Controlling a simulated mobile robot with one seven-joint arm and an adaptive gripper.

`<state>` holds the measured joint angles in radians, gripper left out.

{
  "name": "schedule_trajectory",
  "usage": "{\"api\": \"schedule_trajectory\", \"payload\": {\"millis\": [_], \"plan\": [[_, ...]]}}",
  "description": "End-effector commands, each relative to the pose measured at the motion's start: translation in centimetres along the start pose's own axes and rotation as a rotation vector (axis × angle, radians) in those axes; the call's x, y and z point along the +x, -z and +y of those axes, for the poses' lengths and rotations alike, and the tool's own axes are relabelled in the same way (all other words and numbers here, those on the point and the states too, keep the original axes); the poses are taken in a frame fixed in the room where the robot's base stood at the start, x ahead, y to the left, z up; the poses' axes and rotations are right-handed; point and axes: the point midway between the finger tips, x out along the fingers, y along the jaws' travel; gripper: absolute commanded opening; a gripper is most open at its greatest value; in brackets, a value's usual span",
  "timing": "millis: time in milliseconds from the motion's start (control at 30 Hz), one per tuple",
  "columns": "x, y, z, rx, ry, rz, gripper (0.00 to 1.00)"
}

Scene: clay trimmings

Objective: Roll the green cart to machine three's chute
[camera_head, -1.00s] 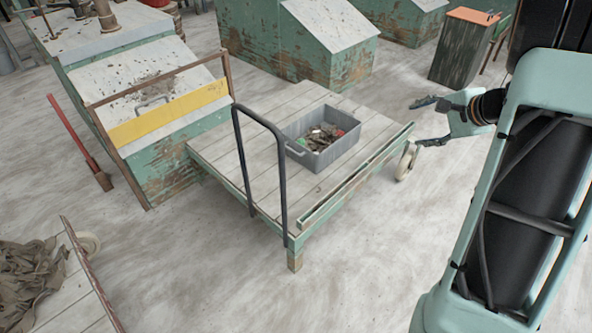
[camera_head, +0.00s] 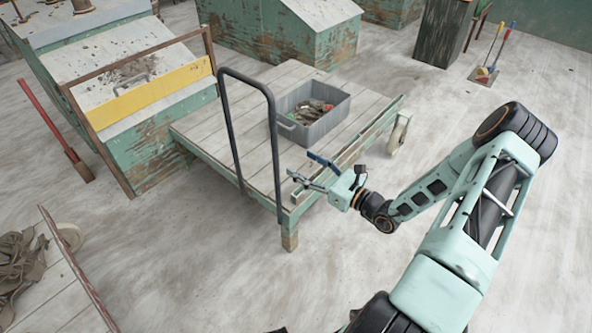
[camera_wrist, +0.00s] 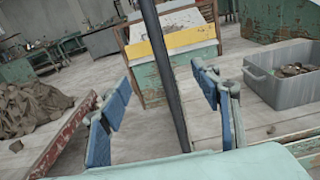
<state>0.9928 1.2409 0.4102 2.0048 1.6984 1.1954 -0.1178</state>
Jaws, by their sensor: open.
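The green cart (camera_head: 210,131) has a pale plank deck, a worn green frame and a dark hoop handle (camera_head: 272,155) upright at its near end. My gripper (camera_head: 306,167) is open and empty, just right of the handle's right post. In the wrist view the gripper (camera_wrist: 160,105) points at that dark post (camera_wrist: 164,65). The post lines up between the blue finger pads, and I see no contact. The cart stands beside a green machine (camera_head: 150,60) with a yellow-banded sloping front (camera_head: 160,98). I see no number on any machine, so I cannot tell which is three.
A grey bin (camera_head: 333,126) of scraps rides on the cart. A second cart (camera_head: 50,290) with brown cloth (camera_head: 20,262) stands at lower left. A red-handled tool (camera_head: 45,122) leans left. More green machines (camera_head: 285,30) stand behind.

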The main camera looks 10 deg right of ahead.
Motion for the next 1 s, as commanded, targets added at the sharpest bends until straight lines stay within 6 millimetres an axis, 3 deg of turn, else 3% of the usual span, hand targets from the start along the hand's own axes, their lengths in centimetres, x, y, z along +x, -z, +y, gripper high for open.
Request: {"api": "schedule_trajectory", "payload": {"millis": [167,700,1000], "plan": [[1.3,0.1,0.0,0.001,0.0,-0.002,0.58],[9.2,0.0,0.1,-0.002,-0.003,0.0,0.58],[11.6,0.1,0.0,0.0,-0.001,0.001,0.58]]}}
